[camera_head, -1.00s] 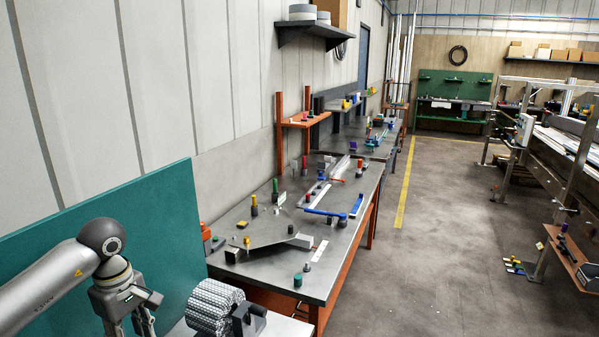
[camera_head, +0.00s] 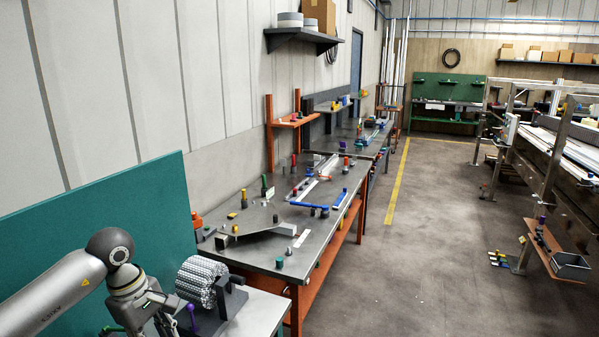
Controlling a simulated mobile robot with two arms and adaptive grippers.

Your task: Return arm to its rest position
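My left arm comes in from the lower left, and my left gripper (camera_head: 150,330) points downward at the bottom edge. Its fingertips are cut off or too small to judge, so I cannot tell whether it holds anything. It is beside a ribbed metal roller (camera_head: 203,281) on a dark stand, on a light grey table (camera_head: 262,318). A small purple-topped piece (camera_head: 191,317) stands between the gripper and the stand. My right arm and gripper are not in view.
A teal panel (camera_head: 100,235) stands behind my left arm. A long metal workbench (camera_head: 265,245) with tools and coloured parts runs along the wall. The conveyor frame (camera_head: 550,150) is at the right. The grey floor (camera_head: 410,270) between them is mostly clear.

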